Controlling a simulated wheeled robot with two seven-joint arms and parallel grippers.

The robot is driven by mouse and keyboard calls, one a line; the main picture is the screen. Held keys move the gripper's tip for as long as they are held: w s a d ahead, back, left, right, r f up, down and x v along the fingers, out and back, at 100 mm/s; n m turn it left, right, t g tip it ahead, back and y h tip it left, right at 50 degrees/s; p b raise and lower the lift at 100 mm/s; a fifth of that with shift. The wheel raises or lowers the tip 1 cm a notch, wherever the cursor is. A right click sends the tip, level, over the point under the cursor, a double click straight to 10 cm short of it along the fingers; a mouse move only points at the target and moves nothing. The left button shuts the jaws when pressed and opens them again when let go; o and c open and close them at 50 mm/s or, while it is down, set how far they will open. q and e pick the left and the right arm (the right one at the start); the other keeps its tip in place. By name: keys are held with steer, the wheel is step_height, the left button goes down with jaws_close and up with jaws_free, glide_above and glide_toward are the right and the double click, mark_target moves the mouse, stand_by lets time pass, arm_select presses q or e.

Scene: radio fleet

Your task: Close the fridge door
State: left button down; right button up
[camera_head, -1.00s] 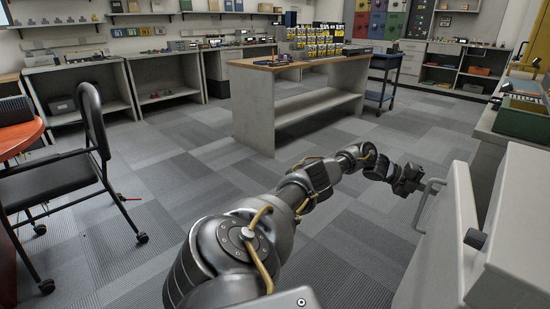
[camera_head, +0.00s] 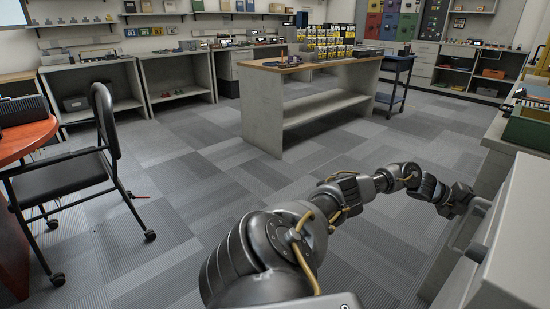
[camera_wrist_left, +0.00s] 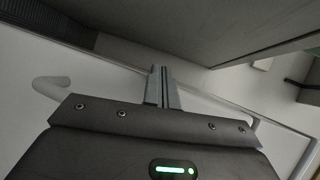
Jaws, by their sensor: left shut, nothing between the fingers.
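The fridge (camera_head: 520,235) is a pale box at the right edge of the head view. Its door (camera_head: 461,275) shows as a narrow light panel close to the fridge body, with a bar handle (camera_head: 463,228); whether a gap remains is hard to tell. My left gripper (camera_head: 471,198) is at the upper part of the door by the handle. In the left wrist view the shut, empty fingers (camera_wrist_left: 162,88) point at the white door panel (camera_wrist_left: 105,82), with the handle (camera_wrist_left: 50,88) partly hidden behind the gripper body. My right gripper is out of view.
A counter (camera_head: 508,134) with a green box (camera_head: 527,128) stands beyond the fridge. A workbench (camera_head: 262,118) is in the middle of the room. A black chair (camera_head: 65,180) stands at the left.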

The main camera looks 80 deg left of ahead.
arm_select(q)
steer(key=shift+d+f, duration=0.15)
steer(key=shift+d, duration=0.1)
